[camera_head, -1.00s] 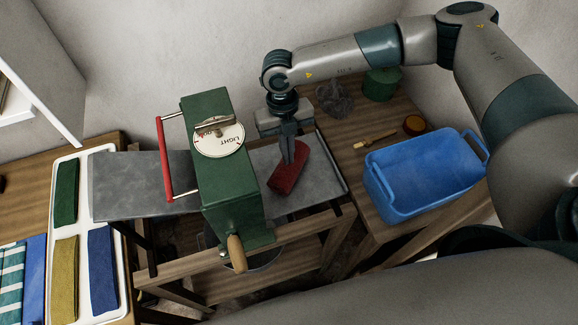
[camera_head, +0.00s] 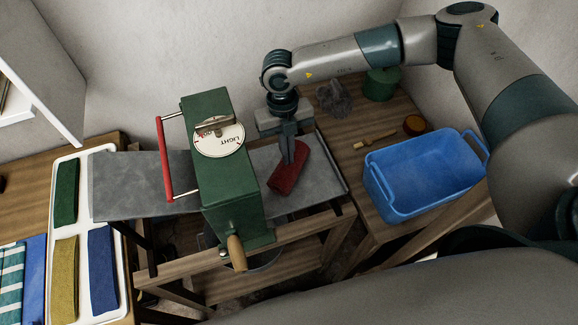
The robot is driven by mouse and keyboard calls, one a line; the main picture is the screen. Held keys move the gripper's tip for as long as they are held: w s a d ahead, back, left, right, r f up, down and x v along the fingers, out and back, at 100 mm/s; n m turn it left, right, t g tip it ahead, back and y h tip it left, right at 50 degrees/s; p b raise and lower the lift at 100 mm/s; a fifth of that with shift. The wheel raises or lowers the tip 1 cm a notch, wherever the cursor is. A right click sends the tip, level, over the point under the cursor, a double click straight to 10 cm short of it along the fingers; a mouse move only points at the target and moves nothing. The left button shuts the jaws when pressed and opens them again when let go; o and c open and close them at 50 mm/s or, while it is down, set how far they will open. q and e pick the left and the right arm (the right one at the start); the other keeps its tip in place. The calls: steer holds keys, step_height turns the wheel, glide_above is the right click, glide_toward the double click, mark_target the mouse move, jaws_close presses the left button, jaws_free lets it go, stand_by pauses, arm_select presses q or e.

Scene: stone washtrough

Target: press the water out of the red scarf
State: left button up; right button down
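The red scarf (camera_head: 287,175) lies as a rolled bundle on the grey feed board (camera_head: 333,172) at the right of the green wringer (camera_head: 228,175). The wringer has a dial marked LIGHT (camera_head: 219,140), a red bar (camera_head: 164,158) on its left and a wooden crank handle (camera_head: 236,252) at the front. My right gripper (camera_head: 289,158) points down at the scarf's upper part, fingers close together. Whether they grip the scarf or only touch it is hard to see. My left gripper is not in view.
A white tray (camera_head: 69,232) with folded cloths is at left. A grey outfeed board (camera_head: 140,186) lies left of the wringer.

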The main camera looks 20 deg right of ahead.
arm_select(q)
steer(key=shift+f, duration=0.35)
arm_select(e)
steer(key=shift+s+d+f, duration=0.1)
steer(key=shift+s+f, duration=0.1)
steer(key=shift+f, duration=0.25)
steer(key=shift+s+d+f, duration=0.1)
steer(key=shift+s+f, duration=0.1)
steer(key=shift+f, duration=0.25)
steer(key=shift+r+p, duration=0.65)
steer(key=shift+r, duration=0.45)
steer(key=shift+s+d+r+p, duration=0.1)
steer(key=shift+d+r+p, duration=0.2)
steer(key=shift+r, duration=0.45)
steer(key=shift+s+d+r+p, duration=0.1)
steer(key=shift+d+r+p, duration=0.1)
steer(key=shift+r+p, duration=0.35)
steer(key=shift+r, duration=0.45)
steer(key=shift+w+a+r, duration=0.2)
steer(key=shift+a+r, duration=0.1)
steer(key=shift+r, duration=0.25)
arm_select(q)
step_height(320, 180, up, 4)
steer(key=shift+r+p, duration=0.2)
steer(key=shift+p, duration=0.45)
arm_select(e)
step_height(320, 180, up, 2)
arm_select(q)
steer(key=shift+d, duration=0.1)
